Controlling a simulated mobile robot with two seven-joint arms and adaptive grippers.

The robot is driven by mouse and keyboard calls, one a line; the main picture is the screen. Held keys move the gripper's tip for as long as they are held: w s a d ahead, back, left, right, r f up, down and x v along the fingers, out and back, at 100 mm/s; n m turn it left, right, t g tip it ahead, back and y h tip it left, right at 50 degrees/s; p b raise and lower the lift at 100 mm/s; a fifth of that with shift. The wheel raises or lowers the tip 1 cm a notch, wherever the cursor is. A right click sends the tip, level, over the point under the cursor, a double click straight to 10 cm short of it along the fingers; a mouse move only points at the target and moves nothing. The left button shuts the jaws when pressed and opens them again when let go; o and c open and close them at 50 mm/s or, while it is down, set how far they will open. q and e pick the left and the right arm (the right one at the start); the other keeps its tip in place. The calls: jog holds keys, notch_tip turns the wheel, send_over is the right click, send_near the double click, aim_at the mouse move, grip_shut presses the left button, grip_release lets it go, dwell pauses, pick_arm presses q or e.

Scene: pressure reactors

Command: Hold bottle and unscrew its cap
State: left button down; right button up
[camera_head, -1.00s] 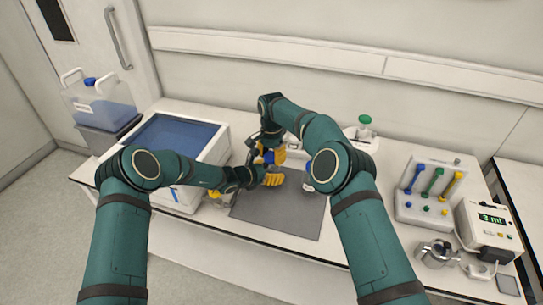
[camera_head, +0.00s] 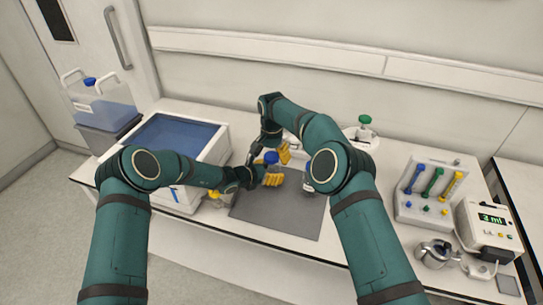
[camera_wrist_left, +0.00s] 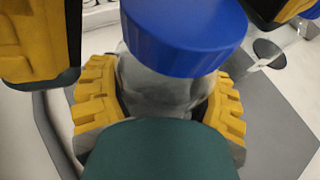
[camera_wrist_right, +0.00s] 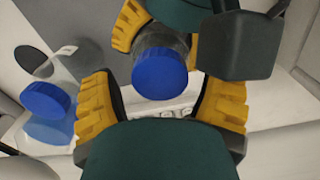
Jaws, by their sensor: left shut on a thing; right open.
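The bottle is clear, with a blue cap (camera_head: 271,157) on top, over the dark mat. My left gripper (camera_head: 270,179) is shut on the bottle's body; the left wrist view shows the glass (camera_wrist_left: 160,88) between its yellow fingers, below the cap (camera_wrist_left: 185,38). My right gripper (camera_head: 284,153) is open beside the cap. In the right wrist view the cap (camera_wrist_right: 160,74) lies between the spread fingers of my right gripper (camera_wrist_right: 158,88), with visible gaps on both sides. The cap sits at the bottle's mouth; I cannot tell how tightly.
The dark mat (camera_head: 275,215) is mostly clear at the front. Another blue-capped container (camera_wrist_right: 45,100) shows in the right wrist view. A blue-topped box (camera_head: 178,138) stands left; a rack of coloured tools (camera_head: 428,192) and a display device (camera_head: 488,230) stand right.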

jog(key=shift+r, duration=2.3)
jog(key=shift+r+m, duration=1.6)
jog(key=shift+f, duration=3.9)
jog(key=c, duration=1.3)
jog(key=shift+o, duration=0.2)
jog(key=n, duration=0.3)
